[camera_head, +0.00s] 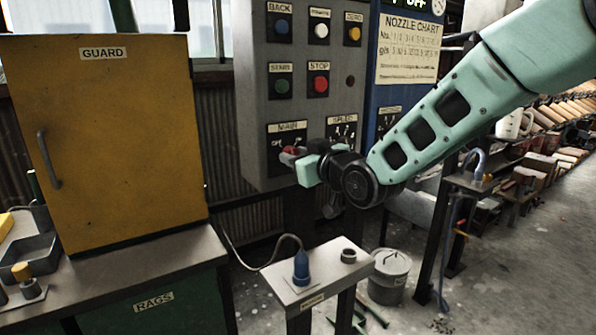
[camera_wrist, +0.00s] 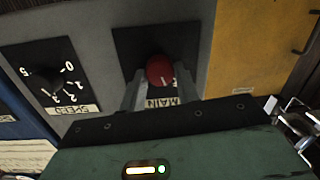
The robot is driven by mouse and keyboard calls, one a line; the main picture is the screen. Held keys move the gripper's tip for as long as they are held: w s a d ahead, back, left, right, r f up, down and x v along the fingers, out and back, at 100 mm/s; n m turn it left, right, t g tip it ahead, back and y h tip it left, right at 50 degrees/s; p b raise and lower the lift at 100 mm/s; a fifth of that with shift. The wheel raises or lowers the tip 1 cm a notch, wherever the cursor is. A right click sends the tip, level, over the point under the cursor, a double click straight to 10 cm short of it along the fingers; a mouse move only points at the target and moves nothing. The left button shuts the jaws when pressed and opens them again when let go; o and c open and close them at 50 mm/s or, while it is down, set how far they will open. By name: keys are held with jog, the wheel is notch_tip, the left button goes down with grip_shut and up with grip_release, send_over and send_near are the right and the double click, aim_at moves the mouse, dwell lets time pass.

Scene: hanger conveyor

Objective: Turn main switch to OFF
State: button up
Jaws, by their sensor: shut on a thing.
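The main switch is a red knob (camera_head: 289,155) on a black plate labelled MAIN (camera_head: 288,127), low on the grey control panel (camera_head: 252,100). In the wrist view the red knob (camera_wrist: 160,70) sits between my two fingers, with a white mark on its face. My gripper (camera_head: 300,160) reaches in from the right and is shut on the knob. In the wrist view my gripper (camera_wrist: 157,88) has one finger on each side of it. The OFF and ON lettering is mostly hidden by the fingers and the knob, so I cannot tell the knob's setting.
A speed dial (camera_wrist: 46,82) is beside the switch. START (camera_head: 281,86) and STOP (camera_head: 319,83) buttons sit above. A yellow guard cabinet (camera_head: 110,150) stands left. A small stand with a blue plug (camera_head: 301,270) and a grey bucket (camera_head: 390,275) are below.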

jog(key=n+b, duration=0.4)
jog(key=shift+f, duration=0.1)
jog(key=shift+n, duration=0.4)
dwell(0.3)
jog(key=o, duration=1)
jog(key=shift+c, duration=0.2)
jog(key=shift+s, duration=0.15)
jog(key=b+v, duration=0.1)
jog(key=v, duration=1.6)
jog(key=shift+s+a, duration=0.15)
jog(key=shift+s, duration=0.15)
